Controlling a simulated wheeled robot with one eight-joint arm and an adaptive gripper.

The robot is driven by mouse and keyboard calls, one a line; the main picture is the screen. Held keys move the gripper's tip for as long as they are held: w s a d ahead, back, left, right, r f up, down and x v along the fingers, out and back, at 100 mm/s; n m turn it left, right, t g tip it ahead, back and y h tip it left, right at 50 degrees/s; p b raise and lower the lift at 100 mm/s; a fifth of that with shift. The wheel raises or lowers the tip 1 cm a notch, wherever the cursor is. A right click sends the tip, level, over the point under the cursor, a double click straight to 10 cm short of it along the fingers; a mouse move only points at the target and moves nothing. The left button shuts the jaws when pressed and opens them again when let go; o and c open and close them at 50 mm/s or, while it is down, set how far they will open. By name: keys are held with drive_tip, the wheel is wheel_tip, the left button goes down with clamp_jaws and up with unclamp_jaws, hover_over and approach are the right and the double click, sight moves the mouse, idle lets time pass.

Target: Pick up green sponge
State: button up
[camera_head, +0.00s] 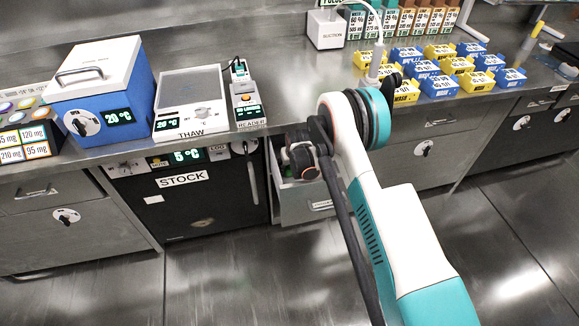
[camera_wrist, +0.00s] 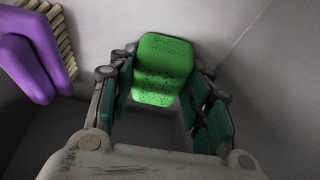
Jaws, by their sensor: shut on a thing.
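The green sponge (camera_wrist: 163,62) shows in the wrist view, a bright green block with dark pores, between the two fingers at their far ends. My gripper (camera_wrist: 165,85) is shut on it, with green pads on either side. Grey drawer walls surround the sponge and fingers. In the head view my arm reaches down over the open drawer (camera_head: 306,202) below the counter, and the sponge is hidden there. I cannot tell whether the sponge touches the drawer floor.
A purple object (camera_wrist: 30,62) and a tan ribbed object (camera_wrist: 58,35) lie at the left in the wrist view. The counter (camera_head: 300,95) carries a blue box (camera_head: 98,95), a thaw plate (camera_head: 190,90), a reader (camera_head: 244,98) and several blue and yellow blocks. Open floor lies in front.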

drive_tip(key=shift+r+p, duration=0.4)
drive_tip(key=shift+r, duration=0.25)
drive_tip(key=s+d, duration=0.1)
drive_tip(key=d, duration=0.1)
drive_tip(key=s+d+p, duration=0.1)
drive_tip(key=d, duration=0.1)
drive_tip(key=s+d+p, duration=0.1)
drive_tip(key=d, duration=0.1)
drive_tip(key=shift+s+d, duration=0.3)
drive_tip(key=shift+d, duration=0.1)
wheel_tip(320, 180, up, 14)
drive_tip(key=p, duration=0.4)
drive_tip(key=shift+f+p, duration=0.2)
drive_tip(key=shift+p, duration=0.15)
drive_tip(key=shift+s+d, duration=0.1)
